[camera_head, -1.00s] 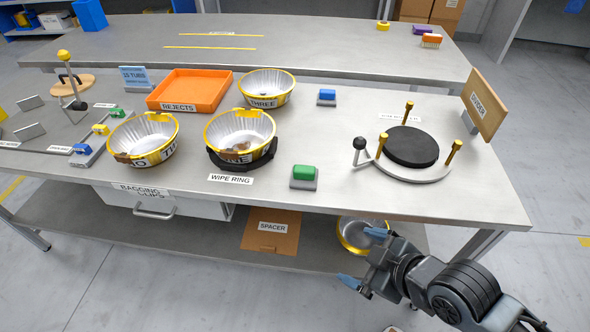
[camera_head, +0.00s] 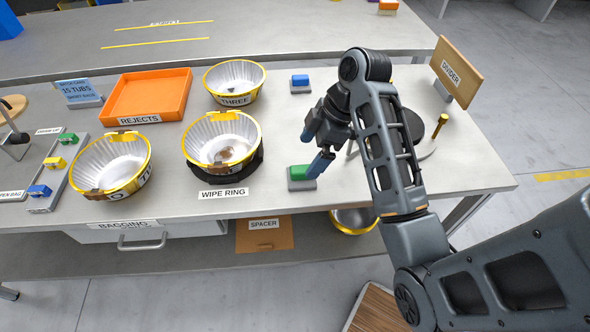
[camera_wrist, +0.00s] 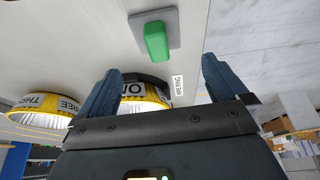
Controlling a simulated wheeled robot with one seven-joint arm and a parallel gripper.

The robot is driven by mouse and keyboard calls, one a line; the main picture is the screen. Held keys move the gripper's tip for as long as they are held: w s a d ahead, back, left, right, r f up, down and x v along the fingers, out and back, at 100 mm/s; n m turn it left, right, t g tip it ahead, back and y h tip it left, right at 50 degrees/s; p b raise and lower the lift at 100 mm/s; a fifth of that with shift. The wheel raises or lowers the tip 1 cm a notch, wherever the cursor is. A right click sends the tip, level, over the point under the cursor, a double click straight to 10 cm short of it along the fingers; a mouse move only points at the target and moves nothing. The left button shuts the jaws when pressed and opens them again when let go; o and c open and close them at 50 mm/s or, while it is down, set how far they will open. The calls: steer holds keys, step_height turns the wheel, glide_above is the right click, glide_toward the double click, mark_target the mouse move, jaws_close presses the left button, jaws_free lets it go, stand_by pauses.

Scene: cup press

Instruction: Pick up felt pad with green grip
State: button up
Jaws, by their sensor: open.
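The felt pad with the green grip (camera_head: 300,173) lies on the table right of the WIPE RING label. It is a green block on a grey square pad, and it also shows in the wrist view (camera_wrist: 157,41) beyond the fingertips, near the top. My gripper (camera_head: 311,150) is open and empty, just above and beside the pad in the head view. In the wrist view the two blue fingers (camera_wrist: 160,85) stand wide apart, with the green grip between their lines but farther out. I see no contact with the pad.
A metal tub (camera_head: 221,140) sits in the black wipe ring left of the pad. Another tub (camera_head: 110,163) is farther left, and tub THREE (camera_head: 234,82) stands behind. A blue-grip pad (camera_head: 300,83) lies at the back. The divider board (camera_head: 458,68) stands at right.

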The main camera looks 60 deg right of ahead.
mark_target(301, 169)
steer(key=x, duration=0.7)
steer(key=shift+w+d+f+b, duration=0.1)
steer(key=shift+f+b, duration=0.2)
steer(key=c, duration=1.1)
